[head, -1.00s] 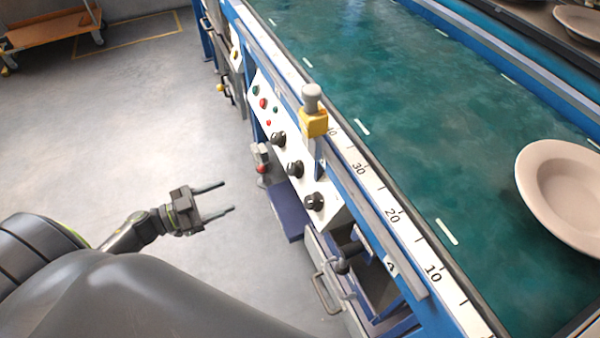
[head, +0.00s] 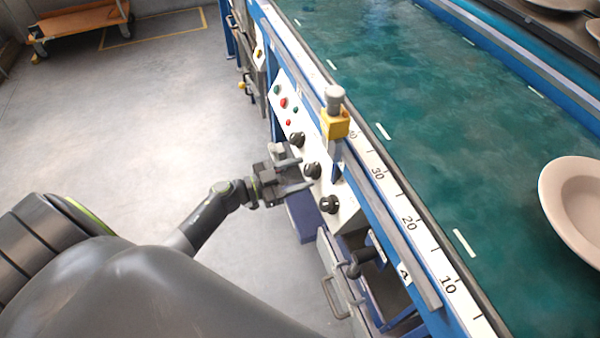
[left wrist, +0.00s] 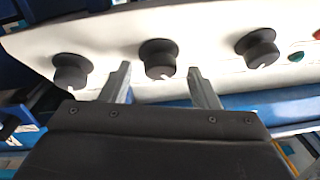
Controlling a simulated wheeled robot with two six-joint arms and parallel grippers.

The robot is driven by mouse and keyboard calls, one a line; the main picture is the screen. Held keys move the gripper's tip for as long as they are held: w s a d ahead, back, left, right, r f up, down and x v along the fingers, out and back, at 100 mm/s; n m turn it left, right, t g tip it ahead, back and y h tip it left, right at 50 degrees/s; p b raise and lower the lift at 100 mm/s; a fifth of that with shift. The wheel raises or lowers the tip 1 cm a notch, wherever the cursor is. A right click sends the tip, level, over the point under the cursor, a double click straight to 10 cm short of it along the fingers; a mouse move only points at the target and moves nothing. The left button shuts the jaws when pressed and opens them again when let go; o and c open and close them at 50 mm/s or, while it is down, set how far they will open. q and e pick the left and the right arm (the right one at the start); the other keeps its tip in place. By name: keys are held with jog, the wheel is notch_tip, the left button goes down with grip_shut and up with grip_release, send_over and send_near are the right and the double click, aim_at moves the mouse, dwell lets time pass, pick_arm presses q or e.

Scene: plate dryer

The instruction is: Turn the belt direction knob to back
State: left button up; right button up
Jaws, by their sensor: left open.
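Three black knobs sit in a row on the white control panel (head: 347,204). They are a far knob (head: 297,139), a middle knob (head: 312,171) and a near knob (head: 329,204). No label shows which one is the belt direction knob. My left gripper (head: 303,173) is open and empty, close in front of the middle knob. In the left wrist view, the middle knob (left wrist: 159,60) appears between the two fingertips, one on either side; contact cannot be told. The other knobs (left wrist: 71,71) (left wrist: 258,48) lie outside the fingers. My right gripper is not in view.
Green and red buttons (head: 283,103) sit farther along the panel. A yellow box with a grey knob on top (head: 335,122) stands on the belt's edge rail. A plate (head: 580,205) lies on the green belt (head: 430,115). A black crank handle (head: 360,262) sticks out below the panel.

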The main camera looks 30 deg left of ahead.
pick_arm(q)
jog(key=shift+w+d, duration=0.2)
jog(key=shift+w, duration=0.1)
jog(key=shift+c, duration=0.4)
jog(key=c, duration=0.9)
